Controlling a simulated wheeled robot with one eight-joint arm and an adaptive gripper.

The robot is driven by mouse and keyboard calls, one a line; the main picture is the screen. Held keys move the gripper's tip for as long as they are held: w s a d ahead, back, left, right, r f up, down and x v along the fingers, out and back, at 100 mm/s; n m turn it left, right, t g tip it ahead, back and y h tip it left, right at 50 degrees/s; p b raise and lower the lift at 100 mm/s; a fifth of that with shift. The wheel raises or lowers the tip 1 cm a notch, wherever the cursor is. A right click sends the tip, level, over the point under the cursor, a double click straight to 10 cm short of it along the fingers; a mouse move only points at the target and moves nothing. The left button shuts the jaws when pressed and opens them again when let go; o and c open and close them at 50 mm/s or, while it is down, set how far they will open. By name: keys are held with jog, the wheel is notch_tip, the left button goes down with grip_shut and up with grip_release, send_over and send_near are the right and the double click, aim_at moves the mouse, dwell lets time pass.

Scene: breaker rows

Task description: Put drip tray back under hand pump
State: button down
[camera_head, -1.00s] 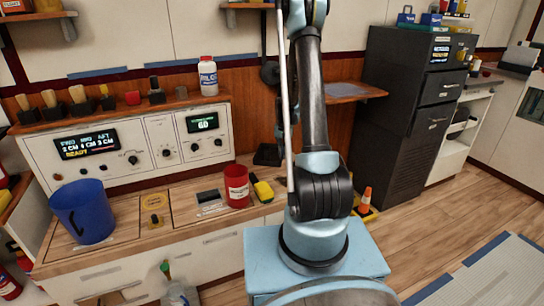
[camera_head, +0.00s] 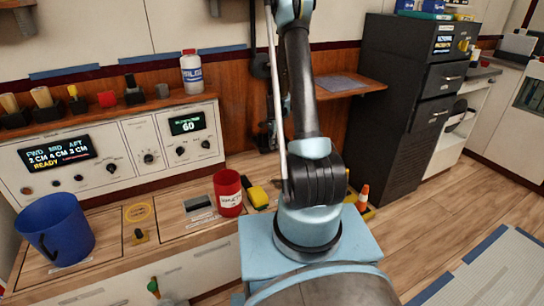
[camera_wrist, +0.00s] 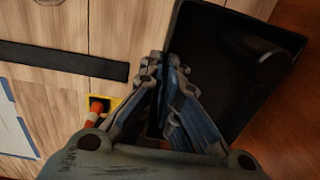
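A black, open, shallow tray (camera_wrist: 210,95) fills the upper right of the wrist view, and I take it for the drip tray. My gripper (camera_wrist: 161,60) has its two fingers drawn together at the tray's left rim and looks shut on it. A dark cylinder (camera_wrist: 272,68) shows over the tray's far side; I cannot tell if it touches. In the head view, a dark upright fitting (camera_head: 262,68) on the wood wall, partly behind my arm, may be the hand pump. My gripper and the tray are out of the head view.
A wooden shelf (camera_head: 342,84) is right of my arm, beside a dark drawer cabinet (camera_head: 398,110). An orange cone (camera_head: 363,197) stands on the floor below. The counter holds a blue bucket (camera_head: 58,232), red cup (camera_head: 228,192) and yellow item (camera_head: 258,196).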

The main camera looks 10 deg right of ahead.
jog(key=shift+a+f, duration=0.2)
jog(key=shift+f, duration=3.05)
jog(key=c, duration=1.8)
grip_release()
notch_tip(320, 180, up, 12)
jog(key=shift+s, duration=0.15)
